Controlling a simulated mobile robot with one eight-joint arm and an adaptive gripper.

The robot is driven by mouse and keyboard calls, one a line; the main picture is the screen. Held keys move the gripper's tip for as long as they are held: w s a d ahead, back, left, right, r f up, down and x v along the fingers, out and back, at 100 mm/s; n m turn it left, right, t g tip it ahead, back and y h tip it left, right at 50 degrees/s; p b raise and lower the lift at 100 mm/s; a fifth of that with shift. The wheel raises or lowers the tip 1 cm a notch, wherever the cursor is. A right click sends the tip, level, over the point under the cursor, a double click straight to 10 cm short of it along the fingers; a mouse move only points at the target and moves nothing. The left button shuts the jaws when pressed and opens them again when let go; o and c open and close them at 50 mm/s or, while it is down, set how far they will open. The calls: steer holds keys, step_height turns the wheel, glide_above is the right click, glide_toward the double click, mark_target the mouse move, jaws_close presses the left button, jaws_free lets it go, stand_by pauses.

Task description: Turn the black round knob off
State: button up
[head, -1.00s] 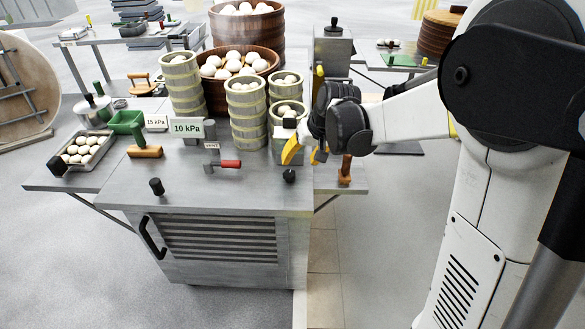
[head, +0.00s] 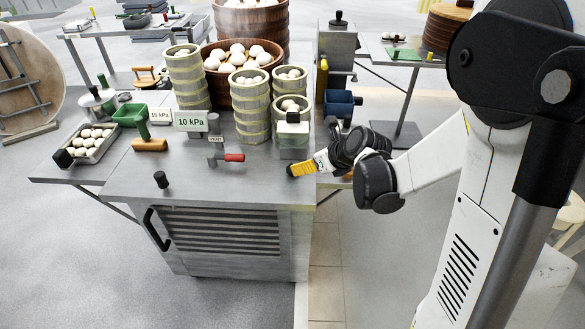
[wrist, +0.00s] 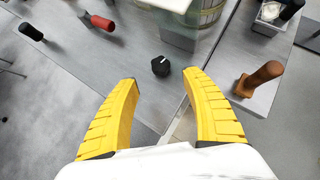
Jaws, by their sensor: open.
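The black round knob (wrist: 160,66) with a small white mark sits on the grey metal top in the wrist view. It lies just beyond the fingertips, roughly midway between them. My gripper (wrist: 162,77) is open and empty, with its two yellow fingers apart on either side below the knob. In the head view my gripper (head: 300,169) is over the right front corner of the steel cabinet top (head: 215,188) and hides most or all of the knob. I cannot tell whether a finger touches it.
A red-handled lever (head: 233,157) and a black upright peg (head: 161,180) stand left of the gripper. Steamer towers (head: 251,105) and a glass-like box (head: 292,135) stand behind. A brown handle (wrist: 265,75) rises at right in the wrist view. The front top is mostly clear.

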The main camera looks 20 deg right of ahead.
steer(key=b+x, duration=0.3)
steer(key=x, duration=0.7)
steer(key=shift+w+a+f+b, duration=0.1)
steer(key=shift+b, duration=0.2)
steer(key=c, duration=1.2)
